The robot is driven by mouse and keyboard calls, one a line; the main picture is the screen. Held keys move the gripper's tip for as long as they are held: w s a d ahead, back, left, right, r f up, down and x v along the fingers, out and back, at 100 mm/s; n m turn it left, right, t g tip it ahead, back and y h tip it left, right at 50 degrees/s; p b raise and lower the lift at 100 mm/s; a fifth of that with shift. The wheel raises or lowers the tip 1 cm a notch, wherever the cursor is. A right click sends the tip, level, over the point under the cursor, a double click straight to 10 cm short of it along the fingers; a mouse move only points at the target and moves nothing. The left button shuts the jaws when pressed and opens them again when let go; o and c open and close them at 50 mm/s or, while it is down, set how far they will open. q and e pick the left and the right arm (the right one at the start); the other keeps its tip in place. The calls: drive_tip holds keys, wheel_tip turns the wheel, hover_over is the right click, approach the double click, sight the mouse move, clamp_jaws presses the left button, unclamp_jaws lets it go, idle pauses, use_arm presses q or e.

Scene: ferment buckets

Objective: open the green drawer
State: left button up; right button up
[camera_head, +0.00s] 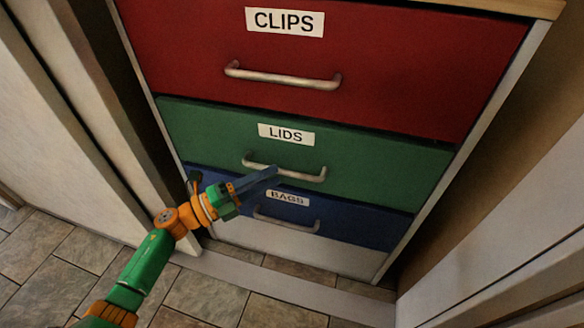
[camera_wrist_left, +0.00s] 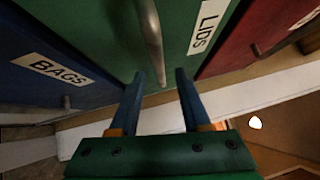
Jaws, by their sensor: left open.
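The green drawer (camera_head: 385,165), labelled LIDS, is the middle drawer of a stack and looks shut. Its metal bar handle (camera_head: 305,175) runs across its front below the label. My left gripper (camera_head: 272,172) is at the handle's left half in the head view. In the left wrist view, its two blue fingers (camera_wrist_left: 161,90) are spread apart. The lower end of the handle (camera_wrist_left: 153,45) shows beyond and between the fingertips. I cannot tell whether the fingers touch it. The green drawer front (camera_wrist_left: 100,28) also fills the top of that view. My right gripper is not in view.
The red drawer (camera_head: 400,70), labelled CLIPS, is above and the blue drawer (camera_head: 350,220), labelled BAGS, is below; both look shut. Pale panels stand close on the left (camera_head: 60,120) and at the lower right (camera_head: 500,270). Tiled floor (camera_head: 205,295) shows below.

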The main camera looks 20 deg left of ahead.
sight(282, 170)
use_arm(q)
drive_tip(key=x, duration=0.4)
drive_tip(key=shift+s, duration=0.1)
clamp_jaws()
idle(1.3)
